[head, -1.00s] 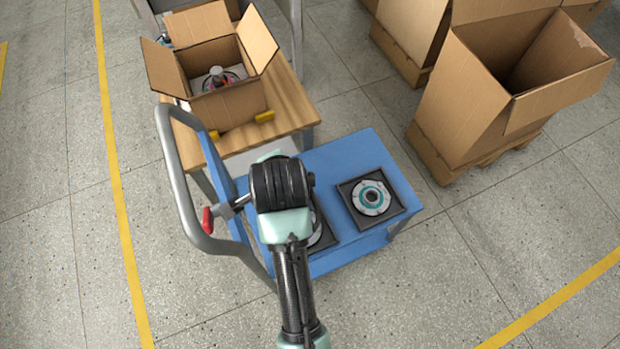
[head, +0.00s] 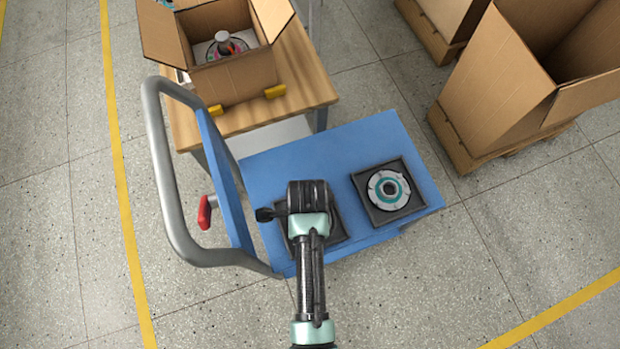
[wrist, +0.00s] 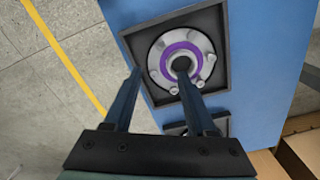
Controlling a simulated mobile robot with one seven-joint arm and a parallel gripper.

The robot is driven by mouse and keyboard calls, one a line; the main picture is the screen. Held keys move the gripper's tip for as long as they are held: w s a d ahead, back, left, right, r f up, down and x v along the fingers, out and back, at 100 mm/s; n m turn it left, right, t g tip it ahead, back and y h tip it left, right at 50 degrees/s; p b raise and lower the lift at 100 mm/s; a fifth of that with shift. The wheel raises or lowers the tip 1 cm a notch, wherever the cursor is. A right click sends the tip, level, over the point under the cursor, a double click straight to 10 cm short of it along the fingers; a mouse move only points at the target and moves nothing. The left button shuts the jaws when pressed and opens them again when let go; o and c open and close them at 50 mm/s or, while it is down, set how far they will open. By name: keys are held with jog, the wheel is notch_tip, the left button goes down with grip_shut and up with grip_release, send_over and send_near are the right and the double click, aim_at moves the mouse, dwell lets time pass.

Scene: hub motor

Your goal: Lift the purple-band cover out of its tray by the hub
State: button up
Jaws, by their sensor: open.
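The purple-band cover (wrist: 158,62) is a silver disc with a purple ring around a dark central hub (wrist: 182,64), and it lies in a square black tray (wrist: 217,20) on the blue cart. My gripper (wrist: 160,70) is open in the wrist view, its two dark fingers apart. The right finger's tip overlaps the hub in the picture, and the left finger's tip is by the tray's left edge. I cannot tell whether either touches. In the head view my arm hides the cover, and only part of its tray (head: 328,238) shows.
A teal-band cover (head: 389,189) sits in a second black tray (head: 412,208) to the right on the blue cart (head: 290,160). The cart's grey handle (head: 160,180) stands at left. An open cardboard box (head: 235,80) holding parts stands on a wooden table (head: 315,85) behind.

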notch_tip(320, 180, down, 5)
jog(key=shift+d+b, duration=0.1)
jog(key=shift+b, duration=0.8)
grip_shut()
